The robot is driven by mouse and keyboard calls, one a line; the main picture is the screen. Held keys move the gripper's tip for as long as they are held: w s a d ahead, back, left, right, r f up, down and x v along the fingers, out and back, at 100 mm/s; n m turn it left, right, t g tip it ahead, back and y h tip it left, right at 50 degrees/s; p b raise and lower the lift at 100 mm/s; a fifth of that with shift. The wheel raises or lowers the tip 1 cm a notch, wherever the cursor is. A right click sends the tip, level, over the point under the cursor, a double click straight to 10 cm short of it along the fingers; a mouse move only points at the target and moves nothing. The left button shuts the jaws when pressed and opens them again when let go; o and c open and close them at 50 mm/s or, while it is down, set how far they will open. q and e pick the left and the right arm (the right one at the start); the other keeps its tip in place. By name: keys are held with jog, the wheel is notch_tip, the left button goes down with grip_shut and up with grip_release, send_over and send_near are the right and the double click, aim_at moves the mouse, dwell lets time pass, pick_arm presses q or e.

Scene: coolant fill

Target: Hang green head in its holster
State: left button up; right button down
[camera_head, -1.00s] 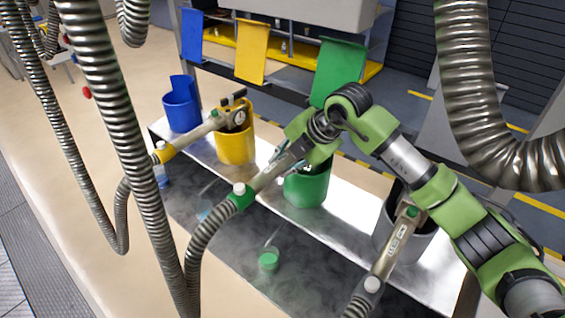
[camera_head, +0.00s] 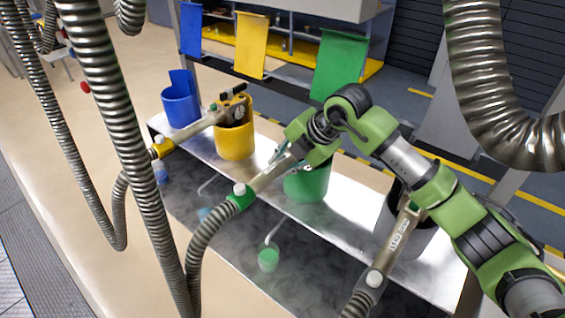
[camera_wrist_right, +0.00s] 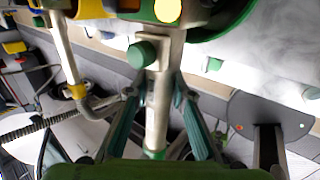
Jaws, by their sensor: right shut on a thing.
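The green head (camera_head: 264,180) is a metal nozzle with a green collar and a white button, joined to a ribbed hose. My right gripper (camera_head: 283,160) is shut on it. In the right wrist view the gripper (camera_wrist_right: 157,92) has its fingers on both sides of the head's metal body (camera_wrist_right: 156,112). The green holster (camera_head: 308,188) is a green bucket on the bench. The head's front end is at or above its rim, partly hidden by my gripper, so I cannot tell whether it is inside. My left gripper is not in view.
A yellow holster (camera_head: 236,142) holds the yellow head (camera_head: 210,121). A blue holster (camera_head: 181,108) stands farther left. A grey holster (camera_head: 420,237) with another head (camera_head: 395,245) stands at right. Thick hoses hang down.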

jog(key=shift+f+b, duration=0.5)
jog(key=shift+f, duration=0.25)
jog(key=c, duration=1.7)
grip_release()
jog(key=shift+s+d+f, duration=0.1)
jog(key=shift+f, duration=0.1)
jog(key=v, duration=1.2)
jog(key=shift+r, duration=0.2)
